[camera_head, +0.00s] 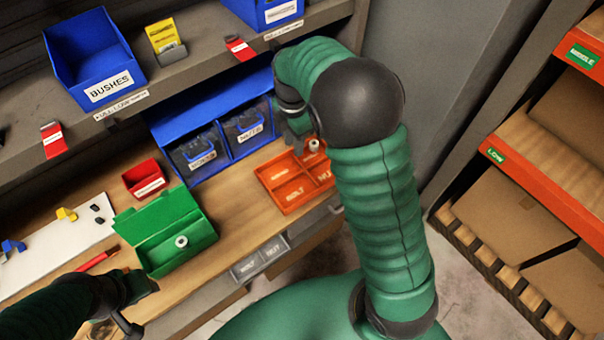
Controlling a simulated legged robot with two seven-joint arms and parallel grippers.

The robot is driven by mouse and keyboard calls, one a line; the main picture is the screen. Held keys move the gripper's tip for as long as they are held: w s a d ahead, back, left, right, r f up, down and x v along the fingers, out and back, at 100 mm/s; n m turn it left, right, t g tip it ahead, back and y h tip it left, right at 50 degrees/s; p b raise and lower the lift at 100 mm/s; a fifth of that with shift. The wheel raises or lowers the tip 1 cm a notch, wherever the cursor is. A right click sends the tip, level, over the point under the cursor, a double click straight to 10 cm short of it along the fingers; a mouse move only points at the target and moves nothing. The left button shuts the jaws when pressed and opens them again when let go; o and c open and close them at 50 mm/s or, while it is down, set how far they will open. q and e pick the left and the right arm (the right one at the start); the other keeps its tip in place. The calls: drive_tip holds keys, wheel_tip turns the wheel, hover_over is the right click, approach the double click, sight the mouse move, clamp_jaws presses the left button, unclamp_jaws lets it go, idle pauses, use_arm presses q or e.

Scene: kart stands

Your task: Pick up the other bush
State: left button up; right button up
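One pale, ring-shaped bush (181,241) lies in the open green box (160,262) on the bench. Another pale bush (314,145) shows at the back right of the orange divided tray (272,188). My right gripper (303,134) is right beside this bush, above the tray's back edge. Its fingers are small and partly hidden by my arm, so I cannot tell whether they touch the bush. My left gripper (140,287) is low at the left, in front of the green box. Its fingers are too dark to read.
A blue bin labelled BUSHES (82,28) stands on the upper shelf (190,72). Blue bins (190,152) stand behind the tray, and a small red bin (145,180) is behind the green box. A red pen (97,260) lies at left. Orange-edged shelves (530,180) stand at right.

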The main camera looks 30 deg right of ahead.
hover_over(297, 173)
drive_tip(key=f, duration=0.8)
drive_tip(key=shift+w+f+p, duration=0.25)
drive_tip(key=shift+w+p, duration=0.05)
drive_tip(key=shift+w, duration=0.1)
drive_tip(key=f, duration=0.3)
drive_tip(key=s+f+p, duration=0.1)
drive_tip(key=f, duration=0.1)
drive_tip(key=shift+d, duration=0.1)
drive_tip(key=shift+w+f, duration=0.1)
drive_tip(key=shift+w, duration=0.05)
clamp_jaws()
